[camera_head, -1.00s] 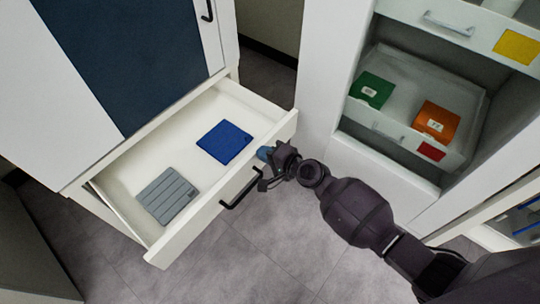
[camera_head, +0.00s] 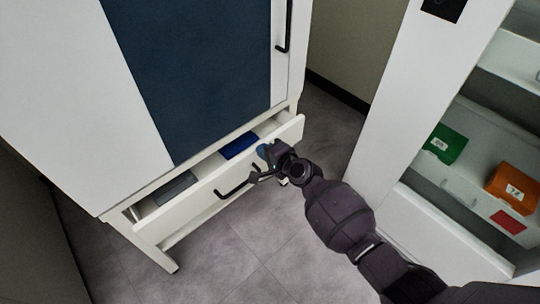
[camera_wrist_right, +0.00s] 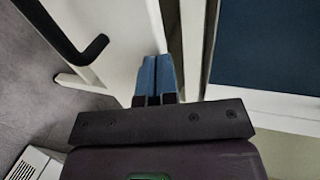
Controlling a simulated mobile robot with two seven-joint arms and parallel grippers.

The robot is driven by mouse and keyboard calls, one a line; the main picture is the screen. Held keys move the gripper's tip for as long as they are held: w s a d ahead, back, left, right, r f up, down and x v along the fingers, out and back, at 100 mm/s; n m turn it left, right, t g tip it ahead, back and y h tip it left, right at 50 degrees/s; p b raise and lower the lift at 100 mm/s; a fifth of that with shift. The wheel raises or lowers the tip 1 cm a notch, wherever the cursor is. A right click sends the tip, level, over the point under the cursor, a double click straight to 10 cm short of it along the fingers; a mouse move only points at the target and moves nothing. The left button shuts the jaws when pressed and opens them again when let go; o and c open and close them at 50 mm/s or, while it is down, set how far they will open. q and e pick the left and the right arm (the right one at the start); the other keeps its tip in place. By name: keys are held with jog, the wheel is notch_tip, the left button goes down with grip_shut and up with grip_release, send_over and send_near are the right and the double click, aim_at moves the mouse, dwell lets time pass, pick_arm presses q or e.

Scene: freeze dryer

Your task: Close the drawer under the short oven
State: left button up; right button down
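The white drawer (camera_head: 190,214) under the short oven (camera_head: 190,70) is partly open, with a narrow strip of its inside showing. Its black bar handle (camera_head: 236,188) is on the front panel. The handle also shows in the right wrist view (camera_wrist_right: 84,52). My right gripper (camera_head: 265,152) is at the drawer front, right of the handle. Its blue fingertips (camera_wrist_right: 158,76) are together with nothing visible between them, close against the white front panel; exact contact is hard to tell. My left gripper is out of view.
A blue flat item (camera_head: 239,146) and a grey one (camera_head: 176,187) lie in the drawer. A white cabinet (camera_head: 415,80) with open shelves, holding a green box (camera_head: 445,143) and an orange box (camera_head: 512,187), stands at right. Grey floor between is clear.

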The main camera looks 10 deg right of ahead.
jog(key=shift+w+a, duration=0.85)
jog(key=shift+w, duration=0.3)
